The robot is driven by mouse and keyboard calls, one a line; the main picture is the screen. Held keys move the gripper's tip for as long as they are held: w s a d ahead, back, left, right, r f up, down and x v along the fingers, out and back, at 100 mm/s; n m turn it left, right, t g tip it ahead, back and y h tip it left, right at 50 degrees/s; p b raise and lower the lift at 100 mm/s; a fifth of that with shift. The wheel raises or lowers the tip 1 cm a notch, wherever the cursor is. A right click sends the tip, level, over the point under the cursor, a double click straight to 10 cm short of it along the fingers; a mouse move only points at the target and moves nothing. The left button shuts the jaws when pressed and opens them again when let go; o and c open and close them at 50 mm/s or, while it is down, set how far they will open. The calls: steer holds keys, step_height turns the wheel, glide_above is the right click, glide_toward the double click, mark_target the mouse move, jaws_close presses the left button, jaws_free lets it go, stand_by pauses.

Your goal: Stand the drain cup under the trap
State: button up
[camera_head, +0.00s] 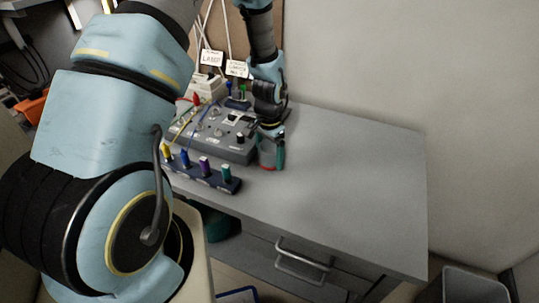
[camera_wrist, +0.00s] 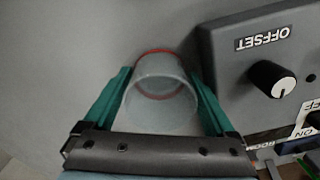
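The drain cup (camera_wrist: 160,92) is a clear cup with red around its edge. In the wrist view it sits between the two teal fingers of my gripper (camera_wrist: 160,78), and both fingers appear to press against its sides. In the head view my gripper (camera_head: 271,150) points down at the front right of a grey console. The cup is mostly hidden there; a bit of its red edge (camera_head: 267,168) shows beside the finger, at or just above the desk top. I cannot tell whether it touches the desk. I cannot make out the trap.
The grey console (camera_head: 215,132) with knobs and switches stands close beside the cup. A dark rack (camera_head: 205,178) with several coloured plugs is in front of it. White labelled cards stand behind. The right part of the grey desk (camera_head: 350,170) is clear. A wall runs behind it.

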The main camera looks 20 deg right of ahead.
step_height(320, 180, up, 12)
steer(key=b, duration=0.3)
steer(key=shift+r, duration=0.2)
steer(key=a+r+n, duration=0.2)
steer(key=a+n, duration=0.1)
steer(key=a, duration=0.4)
steer(key=a+r+n+t, duration=0.1)
steer(key=a+r+n, duration=0.2)
steer(key=a, duration=0.5)
steer(key=shift+s, duration=0.35)
steer(key=s+a+n, duration=0.1)
steer(key=a, duration=0.2)
steer(key=s+a+r+n, duration=0.1)
steer(key=s+a+n, duration=0.1)
steer(key=a, duration=0.1)
steer(key=s+a+r+n, duration=0.1)
steer(key=a+n, duration=0.1)
steer(key=a, duration=0.1)
steer(key=shift+s+t, duration=0.3)
steer(key=shift+s, duration=0.1)
steer(key=shift+c, duration=0.3)
steer(key=shift+f, duration=0.1)
